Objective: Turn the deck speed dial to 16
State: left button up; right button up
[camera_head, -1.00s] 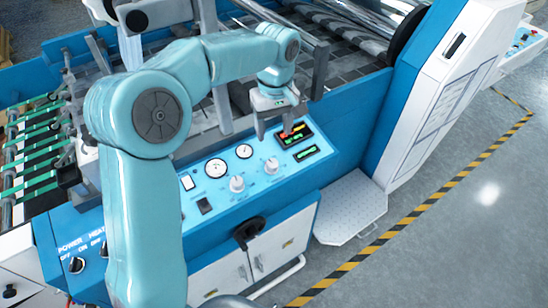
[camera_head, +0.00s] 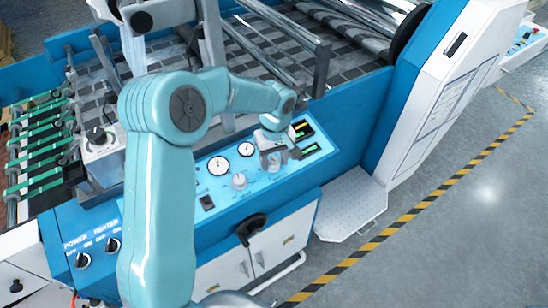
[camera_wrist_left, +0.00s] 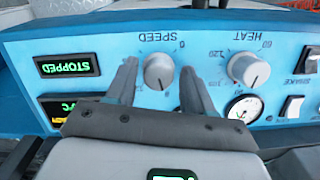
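The speed dial (camera_wrist_left: 158,72) is a round white knob on the light blue panel, under an upside-down SPEED label in the left wrist view. A dark mark on it points toward the bottom of that view; its exact reading is too small to tell. My left gripper (camera_wrist_left: 159,68) is open, with one grey finger on each side of the dial and visible gaps between. In the head view my left gripper (camera_head: 274,158) is low over the panel's right part and largely hides the speed dial. My right gripper is not seen.
The heat dial (camera_wrist_left: 249,69) sits beside the speed dial, with a round gauge (camera_wrist_left: 244,108) nearby. A green STOPPED display (camera_wrist_left: 67,65) is on the other side. A black handle (camera_head: 250,230) sticks out of the cabinet front below the panel.

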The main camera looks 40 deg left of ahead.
pick_arm(q)
jog(key=shift+w, duration=0.1)
jog(key=c, duration=0.7)
jog(key=shift+m, duration=0.3)
jog(key=m, duration=0.4)
jog(key=shift+w+g+y+b, duration=0.1)
jog(key=shift+g+y+b, duration=0.25)
jog(key=shift+g+y, duration=0.05)
jog(key=m+y, duration=0.1)
jog(key=m, duration=0.4)
jog(key=shift+m, duration=0.4)
jog(key=m, duration=0.3)
jog(key=shift+d+m+y+b, duration=0.1)
jog(key=shift+m+y+b, duration=0.2)
jog(key=shift+b, duration=0.05)
jog(key=m, duration=0.3)
jog(key=shift+m+y, duration=0.3)
jog(key=shift+y, duration=0.1)
jog(key=m, duration=0.3)
jog(key=m+y, duration=0.1)
jog(key=m, duration=0.1)
jog(key=shift+d+f+m+t, duration=0.1)
jog(key=shift+d+m+t, duration=0.05)
jog(key=shift+m+t, duration=0.2)
jog(key=shift+m, duration=0.35)
